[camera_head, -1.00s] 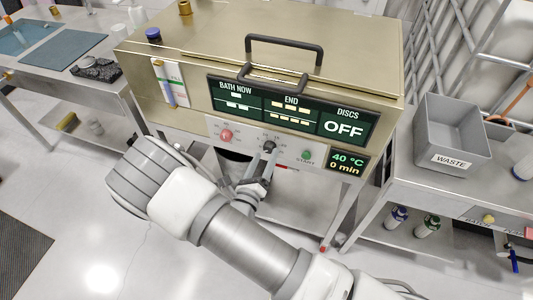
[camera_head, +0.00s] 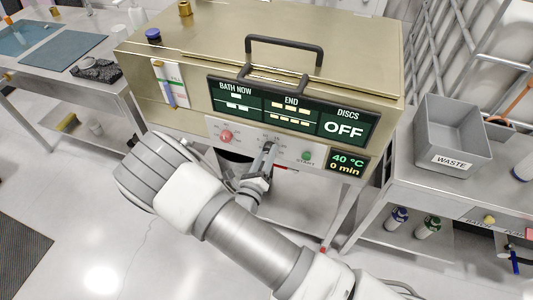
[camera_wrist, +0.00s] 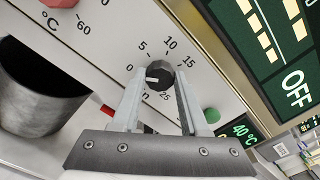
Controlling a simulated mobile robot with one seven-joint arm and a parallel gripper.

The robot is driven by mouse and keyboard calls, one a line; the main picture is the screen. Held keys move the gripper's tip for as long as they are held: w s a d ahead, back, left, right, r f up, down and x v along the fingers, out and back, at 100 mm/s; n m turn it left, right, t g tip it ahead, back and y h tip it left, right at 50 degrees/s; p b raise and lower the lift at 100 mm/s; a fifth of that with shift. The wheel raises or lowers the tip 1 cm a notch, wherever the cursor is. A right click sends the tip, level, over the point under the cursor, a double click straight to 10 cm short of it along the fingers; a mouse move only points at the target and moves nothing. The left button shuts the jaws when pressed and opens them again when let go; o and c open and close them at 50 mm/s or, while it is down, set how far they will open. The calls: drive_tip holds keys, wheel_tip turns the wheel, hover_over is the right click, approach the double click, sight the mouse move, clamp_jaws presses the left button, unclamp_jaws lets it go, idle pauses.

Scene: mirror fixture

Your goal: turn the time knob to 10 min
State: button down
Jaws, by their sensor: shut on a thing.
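The time knob (camera_wrist: 159,74) is a small dark round knob with a light pointer mark, on the pale control panel (camera_wrist: 98,45) of the brass-coloured bath. Its dial reads 0, 5, 10, 15 and 25 in the wrist view. The pointer lies towards the 0 side. My gripper (camera_wrist: 158,90) is shut on the knob, one finger on each side. In the head view my gripper (camera_head: 262,165) reaches up to the panel and covers most of the knob. The small display (camera_head: 348,162) reads 40 °C and 0 min.
A red temperature knob (camera_head: 226,136) sits left of the time knob. A green start button (camera_head: 306,155) sits right of it. The large display (camera_head: 293,113) shows DISCS OFF. A grey waste bin (camera_head: 452,135) stands on the right bench.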

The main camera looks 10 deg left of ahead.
drive_tip(key=shift+m, duration=0.3)
drive_tip(key=m, duration=0.4)
drive_tip(key=shift+m, duration=0.3)
drive_tip(key=m+b, duration=0.1)
drive_tip(key=m, duration=0.3)
drive_tip(key=shift+m, duration=0.3)
drive_tip(key=shift+d+f+m+b, duration=0.1)
drive_tip(key=shift+m+b, duration=2.6)
drive_tip(key=shift+m, duration=2.2)
drive_tip(key=shift+c, duration=2.1)
unclamp_jaws()
